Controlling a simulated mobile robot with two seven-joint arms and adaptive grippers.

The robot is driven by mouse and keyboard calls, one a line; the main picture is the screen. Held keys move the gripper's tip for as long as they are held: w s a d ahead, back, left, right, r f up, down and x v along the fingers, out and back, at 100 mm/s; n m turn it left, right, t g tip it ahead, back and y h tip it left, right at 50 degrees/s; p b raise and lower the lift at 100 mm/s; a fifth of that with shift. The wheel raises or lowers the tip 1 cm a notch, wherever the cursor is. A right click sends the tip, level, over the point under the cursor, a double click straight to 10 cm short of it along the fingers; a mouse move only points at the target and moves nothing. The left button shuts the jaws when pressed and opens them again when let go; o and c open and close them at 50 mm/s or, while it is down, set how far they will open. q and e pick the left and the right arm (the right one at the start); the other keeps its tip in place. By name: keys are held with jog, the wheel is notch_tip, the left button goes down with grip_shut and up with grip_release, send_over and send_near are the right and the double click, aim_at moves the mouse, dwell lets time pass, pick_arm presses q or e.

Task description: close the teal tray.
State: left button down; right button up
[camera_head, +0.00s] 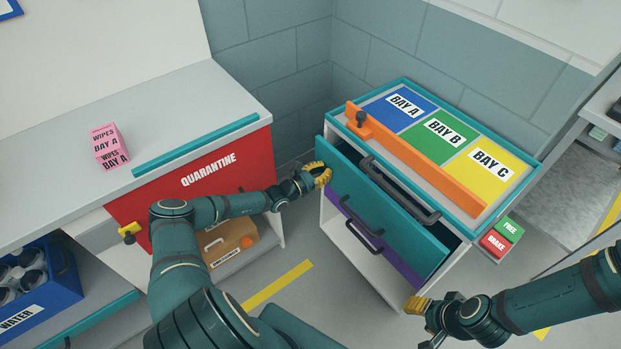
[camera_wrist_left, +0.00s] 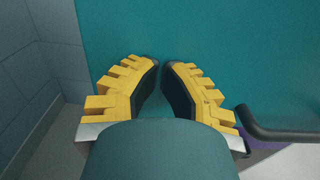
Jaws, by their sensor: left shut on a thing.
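The teal tray (camera_head: 400,236) is a drawer with a teal front and a dark bar handle (camera_head: 400,190). It stands partly out of the white cabinet, with a dark gap behind its front at the right. My left gripper (camera_head: 324,173) is at the left end of the tray's front, away from the handle.
A purple drawer (camera_head: 402,270) with its own handle is below the teal tray. On the cabinet top are BAY A, BAY B and BAY C panels (camera_head: 447,140) and an orange bar (camera_head: 430,165). The red QUARANTINE front (camera_head: 160,195) stands left. A FREE/QUAKE block (camera_head: 503,236) is at right.

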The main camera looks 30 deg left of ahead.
pick_arm(q)
jog(key=b+x, duration=0.1)
jog(key=x, duration=0.4)
jog(key=shift+w+d, duration=0.1)
jog(key=shift+w, duration=0.05)
jog(key=shift+w+r, duration=0.1)
pick_arm(e)
jog(key=shift+f, duration=0.6)
pick_arm(q)
jog(key=shift+r, duration=0.1)
